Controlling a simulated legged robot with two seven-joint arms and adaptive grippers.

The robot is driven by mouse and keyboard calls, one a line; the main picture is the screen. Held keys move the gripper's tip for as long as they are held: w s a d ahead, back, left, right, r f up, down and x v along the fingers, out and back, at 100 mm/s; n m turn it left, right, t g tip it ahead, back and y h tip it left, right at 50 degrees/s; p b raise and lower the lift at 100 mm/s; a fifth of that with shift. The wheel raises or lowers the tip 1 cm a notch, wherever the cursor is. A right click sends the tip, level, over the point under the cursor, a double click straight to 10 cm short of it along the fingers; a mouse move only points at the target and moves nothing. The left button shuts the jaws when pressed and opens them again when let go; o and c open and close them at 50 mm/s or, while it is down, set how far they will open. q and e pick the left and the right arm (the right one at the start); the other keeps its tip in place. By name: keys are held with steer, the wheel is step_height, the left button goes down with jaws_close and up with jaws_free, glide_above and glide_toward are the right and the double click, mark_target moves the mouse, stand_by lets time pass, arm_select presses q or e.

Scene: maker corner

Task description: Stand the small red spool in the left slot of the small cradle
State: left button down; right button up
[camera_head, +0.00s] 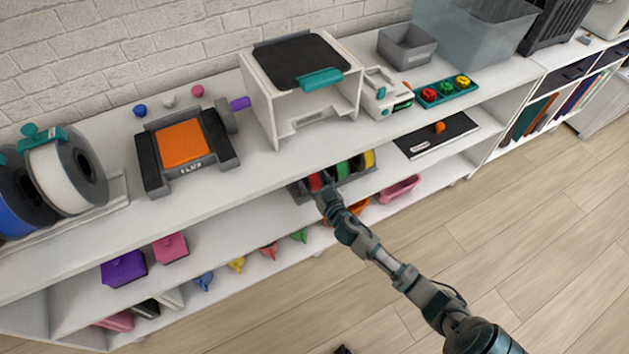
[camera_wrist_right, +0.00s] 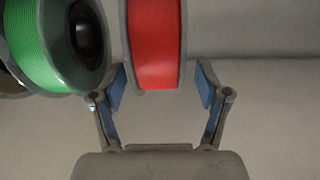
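The small red spool (camera_head: 315,182) is upright at the left end of the dark cradle (camera_head: 297,190) on the middle shelf. Whether it rests in the slot is hidden. A green spool (camera_head: 342,170) and a yellow spool (camera_head: 369,159) stand to its right. My right gripper (camera_head: 319,193) is at the red spool's front. In the wrist view, the red spool (camera_wrist_right: 154,45) is between the open fingers of my right gripper (camera_wrist_right: 161,87), with a clear gap at the right finger. The green spool (camera_wrist_right: 60,42) is close by. Only a dark tip, perhaps my left gripper (camera_head: 343,350), shows at the bottom edge.
The white upper shelf (camera_head: 240,165) overhangs the cradle closely. A black board (camera_head: 437,136) lies farther right. The wooden floor (camera_head: 510,200) in front is clear.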

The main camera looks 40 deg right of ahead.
steer(key=shift+s+a, duration=0.1)
steer(key=shift+a, duration=0.05)
steer(key=v, duration=1.1)
steer(key=shift+s+a, duration=0.15)
steer(key=shift+s, duration=0.15)
